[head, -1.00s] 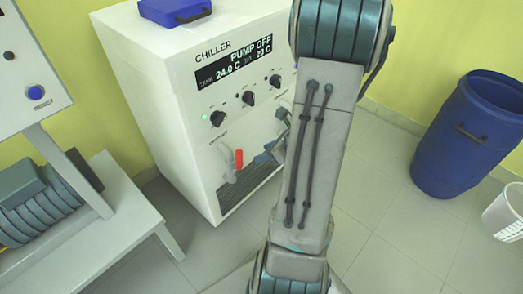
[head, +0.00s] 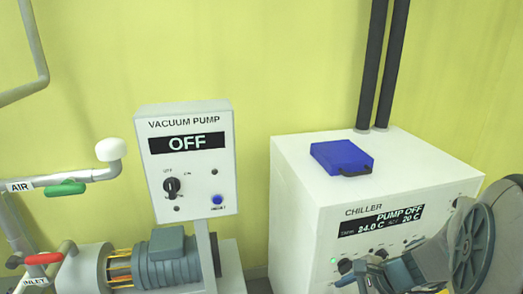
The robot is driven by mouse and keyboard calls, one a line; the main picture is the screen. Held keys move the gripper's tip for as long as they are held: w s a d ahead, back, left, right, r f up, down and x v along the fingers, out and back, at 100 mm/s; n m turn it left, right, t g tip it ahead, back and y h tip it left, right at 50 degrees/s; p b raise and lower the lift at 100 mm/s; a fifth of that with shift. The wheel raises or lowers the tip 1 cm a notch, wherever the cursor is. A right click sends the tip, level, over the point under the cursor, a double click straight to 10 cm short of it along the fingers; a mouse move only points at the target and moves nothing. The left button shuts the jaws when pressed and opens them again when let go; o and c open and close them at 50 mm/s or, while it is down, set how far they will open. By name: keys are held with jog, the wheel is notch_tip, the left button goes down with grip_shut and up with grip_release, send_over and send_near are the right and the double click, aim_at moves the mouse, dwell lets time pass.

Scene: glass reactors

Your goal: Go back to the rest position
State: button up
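My arm comes in at the lower right of the head view, in front of the chiller (head: 300,200). What looks like my gripper (head: 352,278) is at the bottom edge, over the lower part of the chiller's front panel. It is small and partly cut off, so I cannot tell whether its fingers are open or shut. The chiller's display (head: 381,222) reads PUMP OFF and 24.0 C. A green lamp (head: 334,260) shows on its panel.
A vacuum pump box (head: 187,160) reading OFF stands at centre left above a grey motor (head: 167,262). A green-handled AIR valve (head: 66,188) and a red-handled INLET valve (head: 44,258) are at the left. A blue case (head: 341,157) lies on the chiller. Two dark pipes (head: 383,65) rise behind.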

jog(key=s+a+r+n+h+p, duration=0.2)
jog(key=s+r+n+h+p, duration=0.1)
jog(key=r+n+p, duration=0.3)
jog(key=s+a+r+n+h+p, duration=0.2)
jog(key=s+r+n+p, duration=0.2)
jog(key=r+n, duration=0.7)
notch_tip(320, 180, up, 4)
jog(key=shift+a+r+g+h+p, duration=0.3)
jog(key=shift+g+h+p, duration=0.1)
jog(key=shift+p, duration=0.45)
